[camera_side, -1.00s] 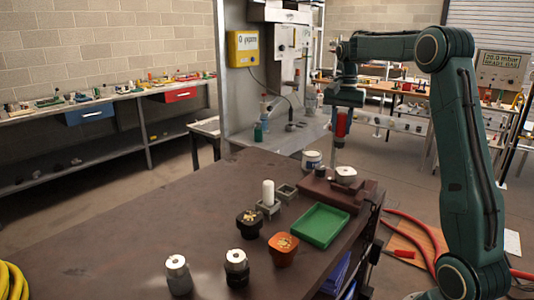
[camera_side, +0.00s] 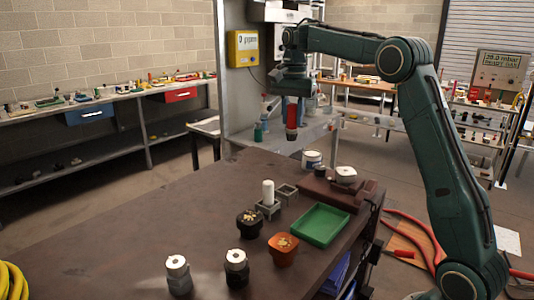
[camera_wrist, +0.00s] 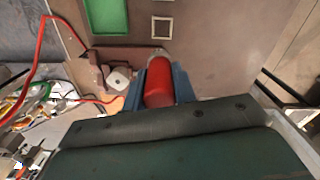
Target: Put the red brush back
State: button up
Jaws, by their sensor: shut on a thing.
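The red brush (camera_side: 292,117) is held upright in my gripper (camera_side: 292,100), with its dark lower end pointing down. In the side view it hangs above the table's far end, clear of the surface. In the wrist view the red brush (camera_wrist: 158,84) sits between the two blue-grey fingers of my gripper (camera_wrist: 160,92), which are shut on it. On the table stand two small grey square holders. One holds a white cylinder (camera_side: 268,190); the other holder (camera_side: 287,192) looks empty, and a square holder (camera_wrist: 161,25) shows in the wrist view.
A green tray (camera_side: 320,225) lies near the table's right edge. A brown block with a white-topped piece (camera_side: 346,174) and a white tin (camera_side: 312,159) stand behind. Black (camera_side: 249,223) and orange (camera_side: 282,249) pots and two white-topped fittings stand in front.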

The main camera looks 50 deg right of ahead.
jog(key=shift+w+a+r, duration=0.1)
jog(key=shift+w+a, duration=0.15)
jog(key=shift+a, duration=0.25)
notch_tip(320, 180, down, 16)
dwell(0.4)
jog(key=shift+f, duration=2)
jog(key=shift+f, duration=0.1)
jog(key=o, duration=1)
